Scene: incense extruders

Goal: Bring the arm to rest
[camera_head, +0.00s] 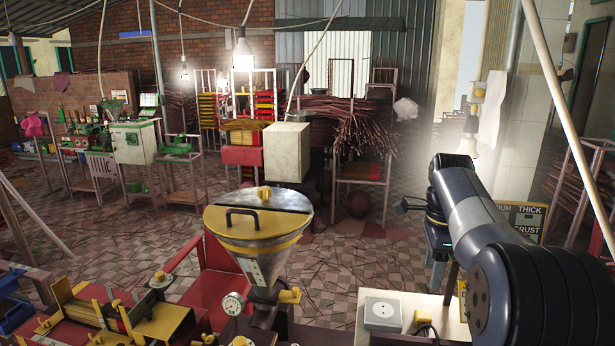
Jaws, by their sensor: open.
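My arm (490,240) comes in from the lower right and bends down at its dark elbow. My gripper (402,207) shows small and dark at the left of the arm's far end, partly hidden by the wrist. It is open, with nothing seen between its fingers. It hangs in the air to the right of the metal hopper, apart from it.
A steel hopper with a yellow rim (258,225) stands front centre, near a pressure gauge (233,303). A grey socket box (382,310) sits on a pale board below the arm. A yellow extruder bed (110,315) is at lower left. Stick-laden racks (360,130) stand behind.

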